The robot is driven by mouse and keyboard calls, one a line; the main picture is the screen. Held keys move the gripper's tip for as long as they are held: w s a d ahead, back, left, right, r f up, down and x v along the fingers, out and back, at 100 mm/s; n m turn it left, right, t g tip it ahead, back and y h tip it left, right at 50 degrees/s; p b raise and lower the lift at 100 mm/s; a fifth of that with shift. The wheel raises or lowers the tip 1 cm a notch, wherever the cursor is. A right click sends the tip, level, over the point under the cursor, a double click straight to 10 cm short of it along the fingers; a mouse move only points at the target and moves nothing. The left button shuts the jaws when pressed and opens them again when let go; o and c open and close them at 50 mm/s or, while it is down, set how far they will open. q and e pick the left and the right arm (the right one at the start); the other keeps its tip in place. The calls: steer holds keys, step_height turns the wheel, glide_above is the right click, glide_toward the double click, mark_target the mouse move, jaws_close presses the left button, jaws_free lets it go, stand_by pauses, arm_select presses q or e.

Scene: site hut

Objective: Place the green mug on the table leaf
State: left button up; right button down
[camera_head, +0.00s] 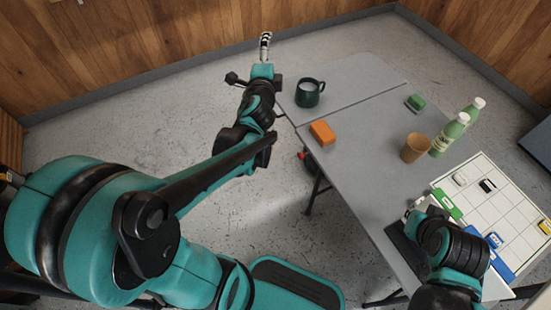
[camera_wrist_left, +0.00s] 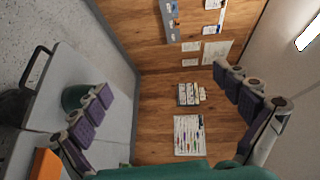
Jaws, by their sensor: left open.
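The dark green mug (camera_head: 309,93) stands upright on the table leaf (camera_head: 345,77), the far section past the seam, near its left edge. Its handle points right, and its inside looks pale. My left gripper (camera_head: 264,42) is open and empty, to the left of the mug and apart from it, beyond the leaf's edge in the picture. In the left wrist view the gripper (camera_wrist_left: 163,83) has its fingers spread wide, and the mug (camera_wrist_left: 74,98) shows partly hidden behind the left-hand finger. My right gripper (camera_head: 412,210) is over the table's near part; its jaws are unclear.
An orange block (camera_head: 322,133) lies by the seam, near the mug. A green block (camera_head: 415,103), a brown cup (camera_head: 415,148), two pale green bottles (camera_head: 448,137) and a white gridded board (camera_head: 490,205) are farther right. The table's middle is clear.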

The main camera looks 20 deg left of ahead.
arm_select(q)
steer(key=s+d+f+n+g+h, duration=0.1)
steer(key=s+d+f+n+g, duration=0.2)
steer(key=s, duration=0.5)
steer(key=s+d+f+n+g+h, duration=0.2)
steer(key=s+d+f+n, duration=0.3)
steer(key=s+n, duration=0.1)
steer(key=s+d+f+n+g+h, duration=0.2)
steer(key=s+d+f+n+g, duration=0.1)
steer(key=s, duration=0.6)
steer(key=shift+s+d+f+n+g, duration=0.35)
steer(key=shift+d+n, duration=0.35)
steer(key=shift+d, duration=0.3)
